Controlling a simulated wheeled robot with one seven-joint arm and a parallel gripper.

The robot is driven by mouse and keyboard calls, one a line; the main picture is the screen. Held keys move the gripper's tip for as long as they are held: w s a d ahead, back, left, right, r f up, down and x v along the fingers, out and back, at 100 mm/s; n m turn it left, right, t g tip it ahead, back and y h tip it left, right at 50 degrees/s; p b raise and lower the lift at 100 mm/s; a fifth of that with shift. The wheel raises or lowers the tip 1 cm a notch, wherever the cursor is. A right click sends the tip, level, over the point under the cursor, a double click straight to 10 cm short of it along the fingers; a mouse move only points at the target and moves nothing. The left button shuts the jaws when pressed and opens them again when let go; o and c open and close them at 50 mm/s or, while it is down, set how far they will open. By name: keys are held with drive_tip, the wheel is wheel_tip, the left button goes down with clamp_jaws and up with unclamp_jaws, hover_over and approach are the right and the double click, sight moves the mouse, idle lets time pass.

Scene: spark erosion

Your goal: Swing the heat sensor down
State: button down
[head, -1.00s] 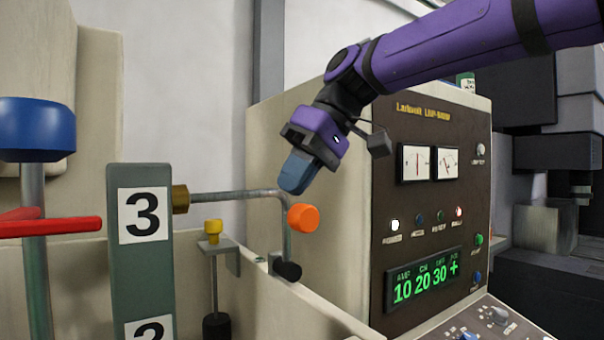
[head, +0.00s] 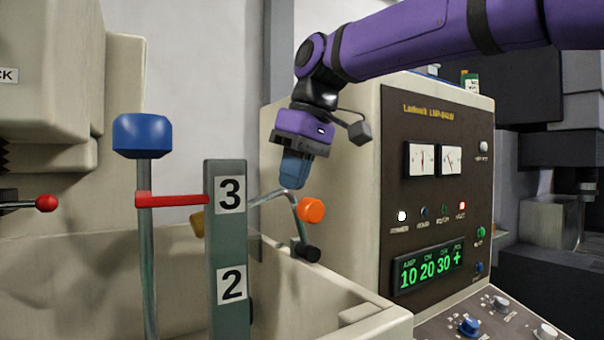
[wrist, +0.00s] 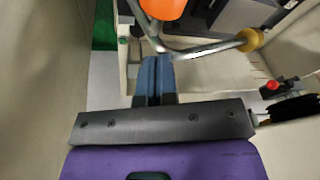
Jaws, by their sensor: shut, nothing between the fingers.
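The heat sensor is a bent metal rod (head: 272,196) with an orange knob (head: 312,209) at its bend and a black tip (head: 307,252) hanging down by the tank wall. Its brass pivot (head: 197,223) is partly hidden behind the numbered post. My gripper (head: 292,182) is shut and empty, pointing down just above the bend, left of the knob. In the wrist view, my fingertips (wrist: 153,62) are close to the rod (wrist: 205,48), and the orange knob (wrist: 163,8) is beyond them. Whether they touch the rod, I cannot tell.
The grey post (head: 229,255) with numbers 3 and 2 stands left of the sensor. A red bar (head: 172,199) and a blue-capped rod (head: 142,136) are farther left. The control cabinet (head: 440,180) stands close on the right. The tank wall (head: 330,300) runs below.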

sight(200, 218)
drive_tip(key=s+a+f+t+h, duration=0.1)
drive_tip(key=a+h, duration=0.1)
drive_tip(key=s+a+f+t+h, duration=0.1)
drive_tip(key=s+a+t+h, duration=0.1)
drive_tip(key=s+a+f+t+h, duration=0.1)
drive_tip(key=a+f, duration=0.1)
drive_tip(key=shift+s+n+h, duration=0.25)
drive_tip(key=shift+n+h, duration=0.15)
wheel_tip(200, 218, down, 8)
drive_tip(key=s+a+t+h, duration=0.1)
drive_tip(key=s+a, duration=0.1)
drive_tip(key=shift+a+r, duration=0.15)
drive_tip(key=shift+r, duration=0.05)
drive_tip(key=shift+f, duration=0.15)
idle(0.3)
drive_tip(key=v, duration=1.1)
